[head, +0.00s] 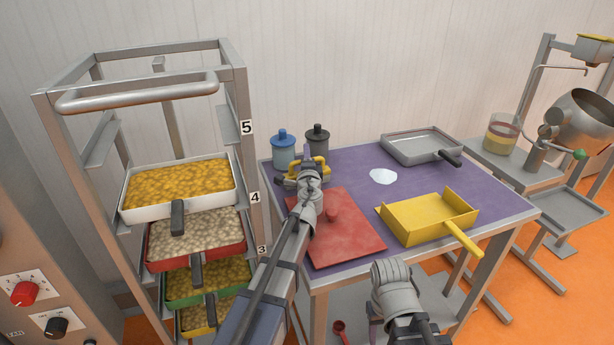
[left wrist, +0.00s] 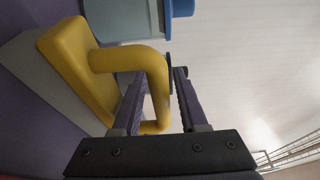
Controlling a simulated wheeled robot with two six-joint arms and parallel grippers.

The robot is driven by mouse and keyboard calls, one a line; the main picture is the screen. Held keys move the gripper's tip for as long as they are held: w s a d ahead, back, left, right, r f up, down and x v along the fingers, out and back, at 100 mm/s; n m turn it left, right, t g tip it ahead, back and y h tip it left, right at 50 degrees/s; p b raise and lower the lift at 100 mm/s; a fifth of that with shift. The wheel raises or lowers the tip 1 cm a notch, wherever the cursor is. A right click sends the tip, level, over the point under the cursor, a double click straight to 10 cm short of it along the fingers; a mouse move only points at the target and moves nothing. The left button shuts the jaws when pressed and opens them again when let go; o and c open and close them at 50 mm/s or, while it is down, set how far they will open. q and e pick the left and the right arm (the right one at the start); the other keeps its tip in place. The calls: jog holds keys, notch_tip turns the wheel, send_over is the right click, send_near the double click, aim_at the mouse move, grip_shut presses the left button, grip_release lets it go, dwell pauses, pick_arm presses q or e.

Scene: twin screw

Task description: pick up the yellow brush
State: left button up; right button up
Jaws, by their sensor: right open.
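The yellow brush (head: 320,168) stands at the back left corner of the purple table, with a looped yellow handle and a grey lower part. In the left wrist view its handle (left wrist: 158,85) passes between the two purple fingers of my left gripper (left wrist: 160,88). I cannot tell whether both fingers press on it. In the head view my left gripper (head: 308,158) is at the brush and partly covers it. My right gripper (head: 374,310) is low at the front of the table, mostly hidden by its own wrist, and open.
Blue (head: 283,148) and dark (head: 317,138) lidded containers stand close behind the brush. A red board (head: 350,240), yellow scoop tray (head: 420,218), white patch (head: 383,176) and grey pan (head: 405,148) are on the table (head: 350,165). A tray rack (head: 245,100) stands left.

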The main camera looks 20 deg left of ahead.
pick_arm(q)
grip_shut()
dwell(1.1)
